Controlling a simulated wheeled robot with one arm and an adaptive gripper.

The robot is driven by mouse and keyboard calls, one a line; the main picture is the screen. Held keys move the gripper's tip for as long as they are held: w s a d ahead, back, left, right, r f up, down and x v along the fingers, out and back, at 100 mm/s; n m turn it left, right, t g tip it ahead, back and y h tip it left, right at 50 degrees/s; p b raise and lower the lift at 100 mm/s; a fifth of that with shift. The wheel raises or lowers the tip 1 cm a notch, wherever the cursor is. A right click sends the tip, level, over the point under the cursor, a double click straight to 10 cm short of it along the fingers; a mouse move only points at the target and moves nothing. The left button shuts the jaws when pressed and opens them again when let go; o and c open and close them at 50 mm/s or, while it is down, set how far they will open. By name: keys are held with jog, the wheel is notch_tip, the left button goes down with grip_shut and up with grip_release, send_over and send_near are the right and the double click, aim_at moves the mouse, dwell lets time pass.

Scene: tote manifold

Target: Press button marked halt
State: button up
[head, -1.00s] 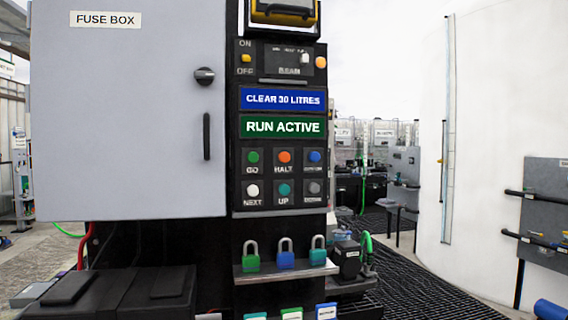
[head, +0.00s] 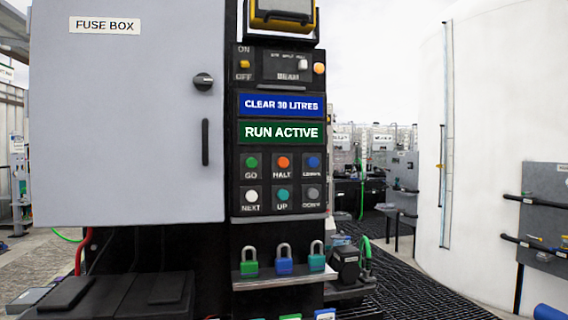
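The button marked HALT (head: 283,163) is orange and round. It sits in the top row of the black button panel (head: 267,184), between the green GO button (head: 251,163) and a blue button (head: 313,163) with a label too small to read surely. Below are a white NEXT button (head: 251,196), a teal UP button (head: 283,195) and a grey DOWN button (head: 313,194). A green sign above reads RUN ACTIVE (head: 281,132). My gripper is not in view, and nothing covers the HALT button.
A large grey fuse box (head: 125,130) with a knob and handle stands left of the panel. Several padlocks (head: 284,264) stand on a shelf below the buttons. A white tank (head: 490,90) rises at the right. Black grating floor (head: 425,285) lies between.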

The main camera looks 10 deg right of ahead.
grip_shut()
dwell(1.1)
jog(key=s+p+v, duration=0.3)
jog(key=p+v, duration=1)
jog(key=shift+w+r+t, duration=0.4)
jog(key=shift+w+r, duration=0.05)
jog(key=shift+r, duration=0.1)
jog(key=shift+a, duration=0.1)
